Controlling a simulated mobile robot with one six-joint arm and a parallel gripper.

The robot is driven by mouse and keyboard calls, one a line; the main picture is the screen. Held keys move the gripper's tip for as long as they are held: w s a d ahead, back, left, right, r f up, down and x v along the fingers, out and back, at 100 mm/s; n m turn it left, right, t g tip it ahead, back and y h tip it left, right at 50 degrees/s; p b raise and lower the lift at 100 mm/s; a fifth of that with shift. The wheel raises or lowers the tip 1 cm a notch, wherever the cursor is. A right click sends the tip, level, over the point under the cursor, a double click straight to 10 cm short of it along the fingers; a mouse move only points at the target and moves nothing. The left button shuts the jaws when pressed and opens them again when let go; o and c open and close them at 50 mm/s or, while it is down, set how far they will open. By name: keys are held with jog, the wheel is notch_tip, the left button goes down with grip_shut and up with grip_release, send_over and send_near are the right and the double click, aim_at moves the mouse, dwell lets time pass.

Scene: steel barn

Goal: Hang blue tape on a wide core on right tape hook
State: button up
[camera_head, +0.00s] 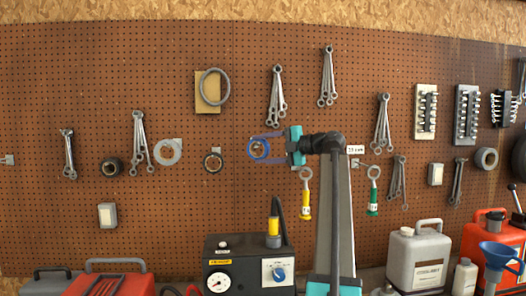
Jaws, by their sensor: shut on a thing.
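The blue tape (251,150) is a small blue ring at the middle of the head view, in front of the pegboard. My gripper (262,148) points left and its blue fingers are shut on the tape, partly covering it. The tape looks held upright with its opening facing the camera. How far it is from the board is hard to tell. A dark ring-shaped roll (206,166) hangs on the board to the left of the tape. I cannot tell which small mount on the board is the right tape hook.
A grey roll (168,160) and a dark roll (111,175) hang further left. Wrench sets hang above. Yellow-handled (305,204) and green-handled (373,205) tools hang right, near my arm. A black gauge box (245,255), red toolbox (110,282) and canisters (418,262) stand below.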

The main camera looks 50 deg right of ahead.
jog(key=shift+w+d+f, duration=0.2)
dwell(0.7)
jog(key=o, duration=0.7)
jog(key=shift+f, duration=0.1)
jog(key=shift+c, duration=0.2)
jog(key=o, duration=0.5)
jog(key=shift+w+d, duration=0.1)
jog(key=shift+w, duration=0.05)
jog(key=shift+c, duration=0.2)
jog(key=b+v, duration=0.3)
jog(key=v, duration=1.1)
jog(key=shift+f, duration=0.1)
